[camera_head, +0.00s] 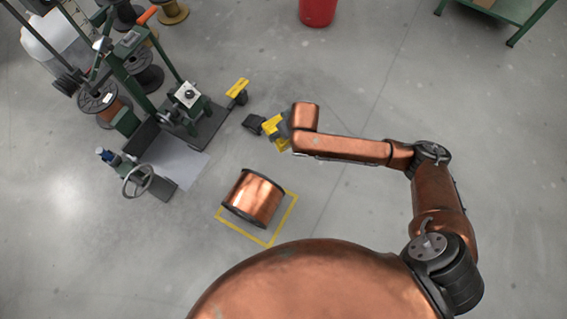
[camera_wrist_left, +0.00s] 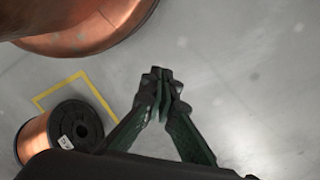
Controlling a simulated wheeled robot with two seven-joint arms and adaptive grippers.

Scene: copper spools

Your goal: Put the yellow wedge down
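A yellow wedge (camera_head: 271,125) shows at the end of my right arm in the head view, with more yellow just below it. My right gripper (camera_head: 284,129) is the dark part right against this yellow; its fingertips are mostly hidden, so I cannot tell whether they grip it. A small dark block (camera_head: 254,122) lies just left of it. A second yellow piece (camera_head: 238,88) is farther up and left, beside the green machine. My left gripper (camera_wrist_left: 160,96) shows only in the left wrist view, its dark green fingers together with nothing visible between them.
A copper spool (camera_head: 254,198) lies on its side inside a yellow floor square (camera_head: 285,216). A green winding machine (camera_head: 138,88) with spools and a handwheel (camera_head: 137,181) stands left. A red bin (camera_head: 317,11) is at the top.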

